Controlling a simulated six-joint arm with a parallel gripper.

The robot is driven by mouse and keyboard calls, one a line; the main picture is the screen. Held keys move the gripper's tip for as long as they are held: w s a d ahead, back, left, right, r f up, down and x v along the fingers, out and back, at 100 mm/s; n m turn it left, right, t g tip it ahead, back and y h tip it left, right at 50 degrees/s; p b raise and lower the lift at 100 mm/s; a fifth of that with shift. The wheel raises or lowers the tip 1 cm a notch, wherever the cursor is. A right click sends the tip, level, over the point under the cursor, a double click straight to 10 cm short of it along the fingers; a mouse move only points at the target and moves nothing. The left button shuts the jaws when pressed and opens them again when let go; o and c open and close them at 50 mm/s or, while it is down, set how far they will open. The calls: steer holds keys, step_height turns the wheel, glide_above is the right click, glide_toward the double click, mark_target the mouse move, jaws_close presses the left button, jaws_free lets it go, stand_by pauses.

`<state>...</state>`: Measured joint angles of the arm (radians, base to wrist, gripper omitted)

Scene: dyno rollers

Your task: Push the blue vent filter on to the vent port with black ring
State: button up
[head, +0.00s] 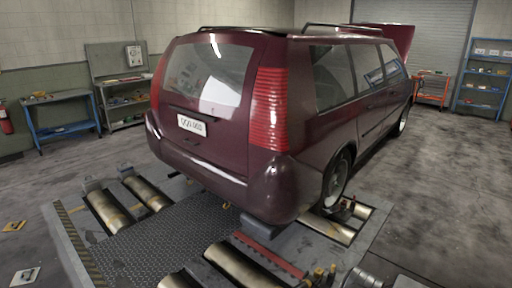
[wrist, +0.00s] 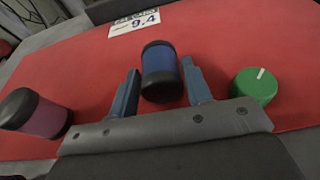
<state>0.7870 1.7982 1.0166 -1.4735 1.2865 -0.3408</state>
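The blue vent filter (wrist: 160,72), a blue cylinder with black end caps, lies between my gripper's two blue fingers in the wrist view. My gripper (wrist: 160,66) is open around it, with narrow gaps of red showing near the fingertips. A firm hold does not show. No vent port with a black ring can be made out in either view. In the head view the gripper and filter cannot be made out.
A pink-purple filter with black caps (wrist: 36,111) is at left and a green knob (wrist: 253,88) at right on the red surface (wrist: 230,40). A "9.4" label (wrist: 134,22) is behind. In the head view, a maroon car (head: 215,110) stands on dyno rollers (head: 108,211).

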steer(key=c, duration=0.5)
steer(key=shift+r, duration=3.05)
